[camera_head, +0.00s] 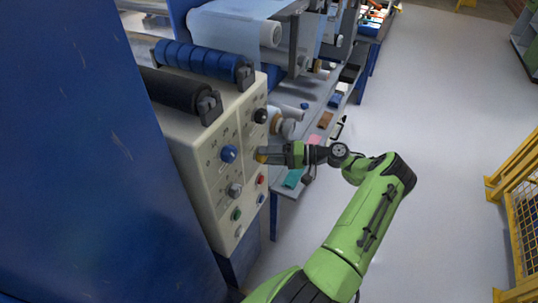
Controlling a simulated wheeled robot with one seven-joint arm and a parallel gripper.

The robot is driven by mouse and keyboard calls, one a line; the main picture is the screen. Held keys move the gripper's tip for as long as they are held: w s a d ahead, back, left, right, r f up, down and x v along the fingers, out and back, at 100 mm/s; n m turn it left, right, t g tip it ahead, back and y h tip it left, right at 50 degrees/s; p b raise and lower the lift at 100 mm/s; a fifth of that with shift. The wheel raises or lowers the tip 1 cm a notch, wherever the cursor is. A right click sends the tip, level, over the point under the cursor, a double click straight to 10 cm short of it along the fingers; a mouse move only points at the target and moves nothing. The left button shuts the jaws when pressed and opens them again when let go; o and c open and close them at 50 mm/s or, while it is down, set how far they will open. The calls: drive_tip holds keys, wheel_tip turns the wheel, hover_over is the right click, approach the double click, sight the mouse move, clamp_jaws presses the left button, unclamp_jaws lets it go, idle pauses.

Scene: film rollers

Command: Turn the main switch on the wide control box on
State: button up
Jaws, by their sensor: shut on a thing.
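The wide control box (207,195) is cream coloured and stands at left centre, its front panel facing right. My gripper (266,155) reaches in from the right and is at the right part of this panel. It is shut on a small knob with yellow showing at the fingertips, which I take to be the main switch (260,158). The fingers hide most of it, so its turned position cannot be told. A black knob (260,115) sits above it, a red button (261,179) below it. A blue knob (228,153) and a grey knob (234,189) are to its left.
A blue roller (200,60) and a black roller (175,90) lie on top of the box. A blue wall (80,150) fills the left. A bench (315,110) with small items runs behind my gripper. Yellow fencing (520,200) is at right; the floor between is clear.

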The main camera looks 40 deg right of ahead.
idle(0.3)
drive_tip(key=o, duration=1.1)
drive_tip(key=shift+c, duration=0.2)
drive_tip(key=shift+d, duration=0.1)
drive_tip(key=v, duration=1.5)
drive_tip(key=shift+s+d+b, duration=0.25)
drive_tip(key=shift+s+b, duration=0.05)
drive_tip(key=shift+f, duration=0.1)
